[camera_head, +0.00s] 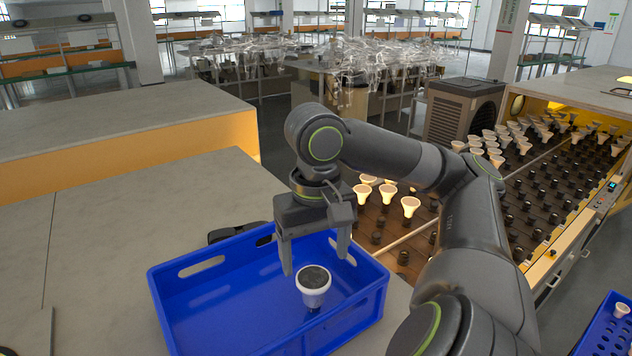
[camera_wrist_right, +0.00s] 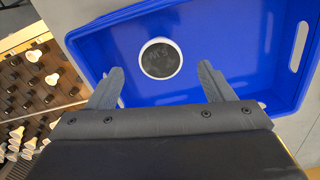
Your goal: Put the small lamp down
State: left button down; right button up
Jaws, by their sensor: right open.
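The small lamp (camera_head: 314,286) has a white rim and a dark round top face. It stands in the blue crate (camera_head: 216,287), near the crate's right part, with a dark base below. In the right wrist view the lamp (camera_wrist_right: 160,59) shows as a white ring with a dark, marked face, beyond the fingertips. My right gripper (camera_head: 316,262) is above the crate with its fingers apart; it also shows open in the right wrist view (camera_wrist_right: 160,82). Nothing is between the fingers there. My left gripper is not in view.
A grey table (camera_head: 110,240) holds the crate, with free room to its left. A burn-in rack (camera_head: 570,185) with lit lamps and dark sockets stands at the right. Another blue crate (camera_head: 605,335) with a lamp is at the lower right.

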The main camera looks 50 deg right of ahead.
notch_tip(320, 180, up, 4)
jog(key=shift+f+p, duration=0.15)
jog(key=shift+p, duration=0.45)
